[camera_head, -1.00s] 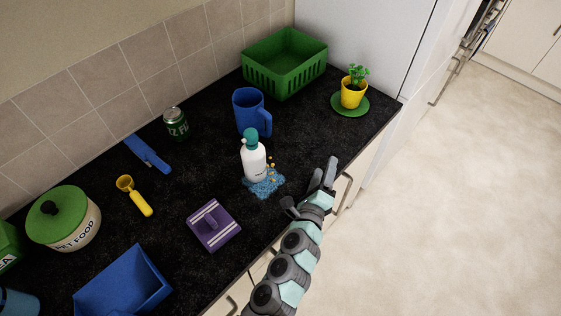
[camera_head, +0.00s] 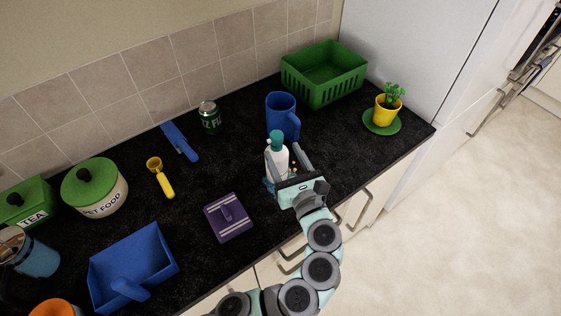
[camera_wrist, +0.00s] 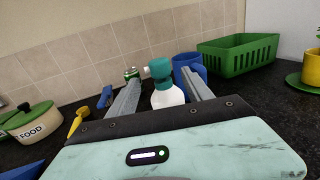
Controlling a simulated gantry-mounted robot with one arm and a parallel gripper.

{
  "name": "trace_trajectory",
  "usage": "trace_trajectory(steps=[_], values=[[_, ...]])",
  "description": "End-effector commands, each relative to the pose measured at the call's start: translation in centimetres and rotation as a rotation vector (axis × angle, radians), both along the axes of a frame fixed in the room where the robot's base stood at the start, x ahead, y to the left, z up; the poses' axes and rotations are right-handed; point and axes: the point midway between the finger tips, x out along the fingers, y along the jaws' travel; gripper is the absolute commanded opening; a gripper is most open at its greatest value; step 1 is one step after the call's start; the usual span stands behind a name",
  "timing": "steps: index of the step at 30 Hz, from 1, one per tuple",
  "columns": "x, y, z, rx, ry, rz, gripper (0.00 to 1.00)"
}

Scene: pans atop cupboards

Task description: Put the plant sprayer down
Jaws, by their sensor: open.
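The plant sprayer, a white bottle with a teal head (camera_head: 277,147), stands upright on the black counter. It also shows in the wrist view (camera_wrist: 167,92), between my two fingers. My gripper (camera_head: 285,158) is open, with one finger on each side of the bottle. I cannot tell whether either finger touches it. The lower part of the bottle is hidden by my gripper. A blue patch with yellow bits beneath the sprayer is now mostly covered by my gripper.
A blue jug (camera_head: 282,114) stands close behind the sprayer. A green basket (camera_head: 322,88) and a potted plant (camera_head: 387,106) are at the back right. The counter between the sprayer and the plant is clear.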

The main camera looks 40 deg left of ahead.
Motion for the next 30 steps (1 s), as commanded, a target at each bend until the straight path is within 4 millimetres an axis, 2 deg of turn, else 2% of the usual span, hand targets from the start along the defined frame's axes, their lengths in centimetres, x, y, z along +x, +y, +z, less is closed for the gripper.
trace_trajectory(steps=[4, 11, 20, 28, 30], values=[[1.1, 2.3, 0.2, -0.002, -0.001, 0.005, 0.59], [2.0, 3.7, 0.2, -0.003, -0.002, -0.001, 0.59], [3.7, 7.4, 0.5, -0.004, 0.000, 0.003, 0.59], [4.1, 7.7, 0.4, -0.002, -0.001, -0.003, 0.59], [4.1, 7.7, 0.4, -0.002, -0.001, -0.003, 0.54]])
